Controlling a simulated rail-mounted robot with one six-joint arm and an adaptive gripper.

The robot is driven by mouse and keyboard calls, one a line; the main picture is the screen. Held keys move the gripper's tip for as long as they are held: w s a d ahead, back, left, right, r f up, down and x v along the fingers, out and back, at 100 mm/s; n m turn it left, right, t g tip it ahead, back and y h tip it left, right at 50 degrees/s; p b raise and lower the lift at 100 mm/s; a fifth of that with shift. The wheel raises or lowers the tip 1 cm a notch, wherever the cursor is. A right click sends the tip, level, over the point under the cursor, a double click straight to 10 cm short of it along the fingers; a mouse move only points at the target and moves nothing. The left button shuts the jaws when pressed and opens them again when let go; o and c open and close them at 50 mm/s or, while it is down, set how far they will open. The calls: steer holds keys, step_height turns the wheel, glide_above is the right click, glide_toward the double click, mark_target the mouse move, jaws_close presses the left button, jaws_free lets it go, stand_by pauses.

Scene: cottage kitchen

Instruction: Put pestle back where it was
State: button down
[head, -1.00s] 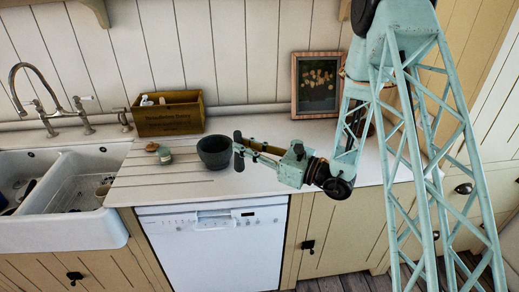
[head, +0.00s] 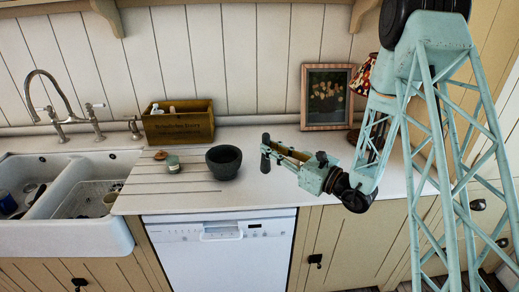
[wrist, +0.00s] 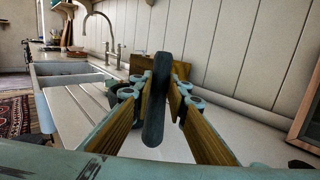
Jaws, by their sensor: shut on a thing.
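The pestle (head: 265,155) is a dark grey rod. My gripper (head: 269,149) is shut on it and holds it roughly upright above the counter, to the right of the mortar. In the wrist view the pestle (wrist: 154,105) stands between my two wood-coloured fingers, its lower end hanging below them. The mortar (head: 224,161), a dark grey bowl, sits upright on the white counter. The pestle is apart from it. The inside of the mortar is mostly hidden in the head view.
A small jar (head: 172,163) with a round lid beside it stands left of the mortar. A wooden crate (head: 179,126) is behind them. The double sink (head: 72,233) is at left. A picture frame (head: 326,97) and patterned lamp (head: 363,77) are behind my arm. The counter right of the mortar is clear.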

steer(key=w+a+f, duration=0.1)
steer(key=w+a, duration=0.3)
steer(key=w, duration=1)
steer(key=shift+f+b, duration=0.15)
steer(key=shift+b, duration=0.3)
steer(key=shift+w+a+f+b, duration=0.1)
steer(key=shift+w+f+b, duration=0.1)
steer(key=shift+f, duration=0.7)
steer(key=shift+w+a+f+b, duration=0.1)
steer(key=shift+w+f+b, duration=0.05)
steer(key=shift+f, duration=0.9)
steer(key=c, duration=2.5)
jaws_free()
steer(key=shift+r, duration=0.15)
